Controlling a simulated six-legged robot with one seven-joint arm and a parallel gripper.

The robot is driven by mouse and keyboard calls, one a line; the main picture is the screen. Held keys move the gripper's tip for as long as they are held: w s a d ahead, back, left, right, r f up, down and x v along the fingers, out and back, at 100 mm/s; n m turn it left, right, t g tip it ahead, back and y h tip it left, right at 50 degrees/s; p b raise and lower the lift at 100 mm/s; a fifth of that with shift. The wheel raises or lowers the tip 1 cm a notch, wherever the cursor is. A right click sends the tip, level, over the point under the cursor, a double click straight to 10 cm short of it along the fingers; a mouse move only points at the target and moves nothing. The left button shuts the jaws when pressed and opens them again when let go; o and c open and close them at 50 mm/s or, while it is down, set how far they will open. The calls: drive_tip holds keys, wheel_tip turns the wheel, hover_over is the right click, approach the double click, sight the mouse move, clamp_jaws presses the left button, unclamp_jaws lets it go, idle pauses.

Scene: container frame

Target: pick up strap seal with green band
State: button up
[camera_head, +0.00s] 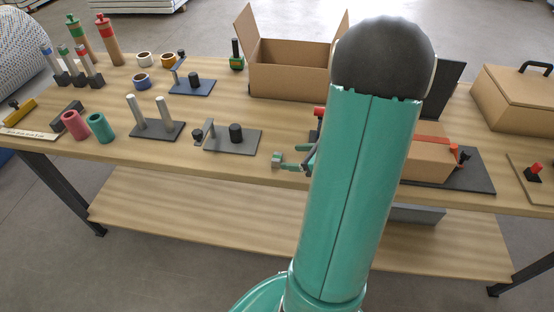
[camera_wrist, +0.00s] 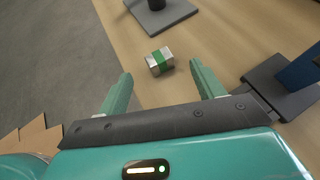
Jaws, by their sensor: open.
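The strap seal (camera_wrist: 160,61) is a small silvery metal block with a green band around its middle. It lies on the wooden table near the front edge, seen in the wrist view. My gripper (camera_wrist: 161,77) is open and empty, its teal fingers on either side of the line to the seal. The seal is just beyond the fingertips, roughly centred between them, not held. In the head view my gripper (camera_head: 292,160) is mostly hidden behind my arm, low near the table's front edge, and the seal is hard to tell from the teal fingers there.
A grey plate with a black peg (camera_head: 236,134) stands just beyond the seal. A dark plate (camera_wrist: 283,85) with a blue part lies to the right in the wrist view. An open cardboard box (camera_head: 290,80) is behind. Bare table surrounds the seal; the floor shows past the edge.

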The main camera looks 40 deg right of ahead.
sight(279, 157)
drive_tip(key=shift+x, duration=3)
drive_tip(key=shift+s+a, duration=0.1)
drive_tip(key=c, duration=1)
